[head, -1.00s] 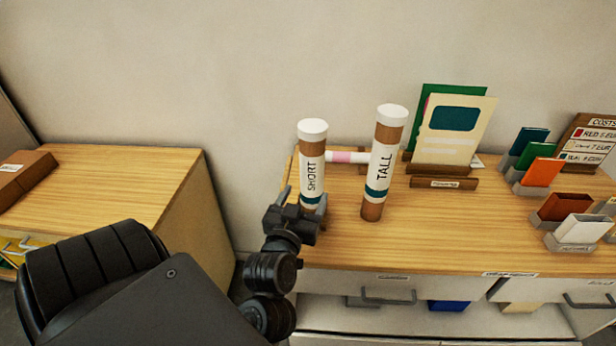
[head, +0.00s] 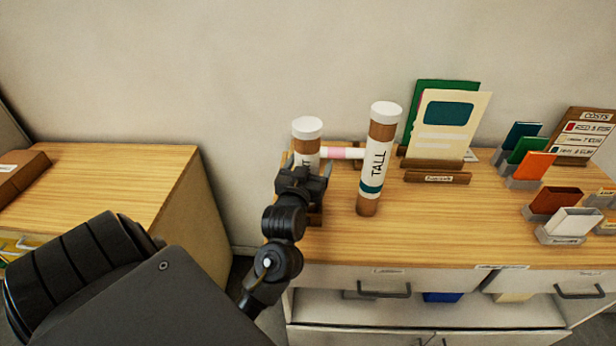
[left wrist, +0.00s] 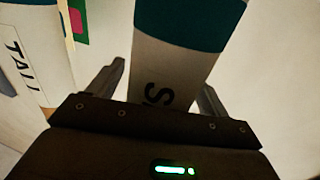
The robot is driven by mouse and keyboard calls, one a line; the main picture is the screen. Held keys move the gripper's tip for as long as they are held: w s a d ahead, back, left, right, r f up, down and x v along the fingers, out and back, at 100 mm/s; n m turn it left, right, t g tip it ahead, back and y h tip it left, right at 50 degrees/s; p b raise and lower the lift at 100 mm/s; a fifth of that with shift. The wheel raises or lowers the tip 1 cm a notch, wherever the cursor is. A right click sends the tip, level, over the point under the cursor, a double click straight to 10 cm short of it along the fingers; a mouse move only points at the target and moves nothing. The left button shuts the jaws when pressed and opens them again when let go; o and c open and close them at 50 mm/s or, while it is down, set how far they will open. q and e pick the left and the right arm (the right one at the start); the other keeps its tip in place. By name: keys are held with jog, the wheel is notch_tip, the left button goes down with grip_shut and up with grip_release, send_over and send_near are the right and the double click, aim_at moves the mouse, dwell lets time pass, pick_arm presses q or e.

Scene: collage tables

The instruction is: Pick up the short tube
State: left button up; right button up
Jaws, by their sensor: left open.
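The short tube (head: 307,130) stands upright on the wooden counter, brown with a white cap and a white label. My left gripper (head: 308,172) is open in front of it and hides its lower part. In the left wrist view the short tube (left wrist: 178,60) stands between the two open fingers (left wrist: 160,90), with part of its lettering and a teal band showing. The tall tube (head: 378,150), labelled TALL, stands just to the right; it also shows at the left of the left wrist view (left wrist: 25,60). My right gripper is not in view.
A white and pink roll (head: 342,153) lies behind the tubes. A card stand (head: 437,177) with a cream card and green board is at the back. Several small card holders stand at the right (head: 553,200). The counter front (head: 430,235) is clear.

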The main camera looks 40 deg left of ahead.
pick_arm(q)
jog(key=c, duration=1.1)
jog(key=shift+r, duration=0.1)
jog(key=shift+c, duration=0.2)
